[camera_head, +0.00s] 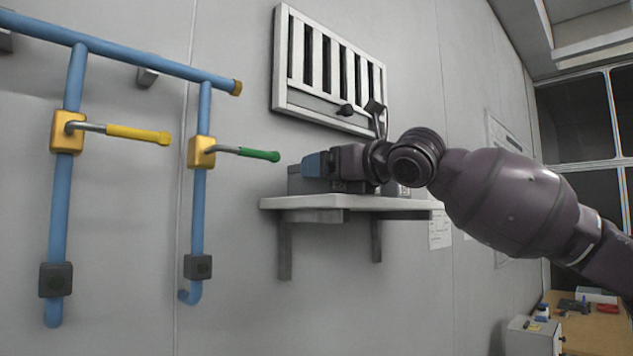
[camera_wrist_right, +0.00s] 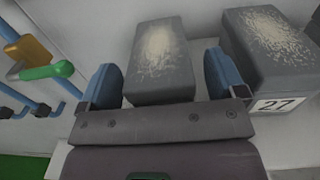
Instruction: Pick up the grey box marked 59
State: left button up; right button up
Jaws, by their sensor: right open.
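Two grey boxes with pale, speckled tops stand on a wall shelf (camera_head: 330,202). One grey box (camera_wrist_right: 160,58) lies ahead of my right gripper (camera_wrist_right: 164,80), between the lines of its two blue fingers; its number is not visible. The other grey box (camera_wrist_right: 268,45), to the right, carries a label reading 27. I cannot read 59 anywhere. In the head view my right gripper (camera_head: 318,164) is over the shelf and hides much of the boxes. It is open, and contact with the box cannot be told. My left gripper is not in view.
Blue pipes (camera_head: 70,190) with a yellow-handled valve (camera_head: 137,134) and a green-handled valve (camera_head: 258,154) stand left of the shelf. A slatted vent (camera_head: 330,75) is on the wall above. A bench (camera_head: 590,335) stands at the lower right.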

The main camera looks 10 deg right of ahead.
jog(key=shift+w+a, duration=0.3)
jog(key=shift+w, duration=0.25)
jog(key=shift+r, duration=0.1)
jog(key=c, duration=1.3)
jog(key=shift+o, duration=0.2)
